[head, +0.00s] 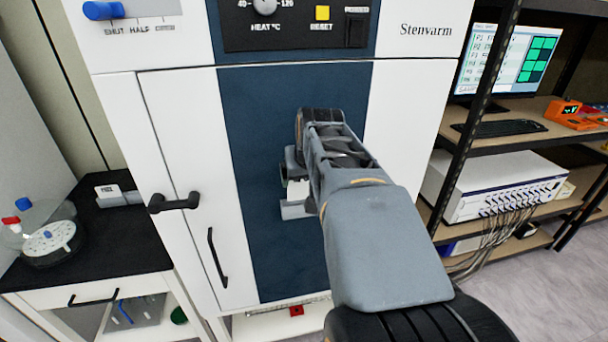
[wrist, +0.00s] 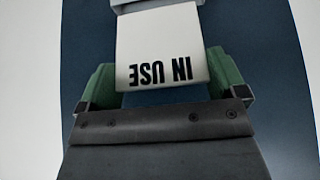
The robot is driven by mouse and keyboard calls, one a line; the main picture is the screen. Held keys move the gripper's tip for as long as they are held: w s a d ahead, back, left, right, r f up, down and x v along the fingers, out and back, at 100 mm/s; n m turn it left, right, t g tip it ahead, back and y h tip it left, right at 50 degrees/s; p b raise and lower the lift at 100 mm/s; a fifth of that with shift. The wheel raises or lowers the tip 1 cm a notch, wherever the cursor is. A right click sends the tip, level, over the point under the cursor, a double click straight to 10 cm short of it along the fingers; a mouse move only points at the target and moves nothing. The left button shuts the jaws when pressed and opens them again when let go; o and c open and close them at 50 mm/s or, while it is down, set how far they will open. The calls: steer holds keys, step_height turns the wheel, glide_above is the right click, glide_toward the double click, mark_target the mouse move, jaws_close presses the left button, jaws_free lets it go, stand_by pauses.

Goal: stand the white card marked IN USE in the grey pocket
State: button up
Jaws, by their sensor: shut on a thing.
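The white card marked IN USE (wrist: 160,45) is between the green finger pads of my gripper (wrist: 161,82), its lettering upside down in the wrist view. My gripper is shut on it. In the head view the card (head: 298,189) shows as a small white patch below my gripper (head: 294,168). The grey pocket (head: 297,210) is on the dark blue front panel, directly below the card. In the wrist view the card's far end meets the pocket's grey edge (wrist: 155,4). I cannot tell how deep the card sits in it.
The white cabinet door with a black handle (head: 218,257) is left of the panel. A black-topped bench (head: 112,238) at left bears a grey holder (head: 122,197) and a round rack (head: 48,243). Shelves with a monitor (head: 507,60) and a cabled white unit (head: 505,187) stand at right.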

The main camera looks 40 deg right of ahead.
mark_target(304, 188)
steer(key=shift+f, duration=0.15)
steer(key=shift+w+f+b, duration=0.2)
steer(key=shift+f+b, duration=0.8)
steer(key=shift+f, duration=0.1)
steer(key=shift+w+f+b, duration=0.2)
steer(key=shift+f+b, duration=0.75)
steer(key=shift+f, duration=0.15)
steer(key=o, duration=0.8)
steer(key=shift+r, duration=0.15)
steer(key=shift+p+v, duration=1.75)
steer(key=shift+v, duration=1.6)
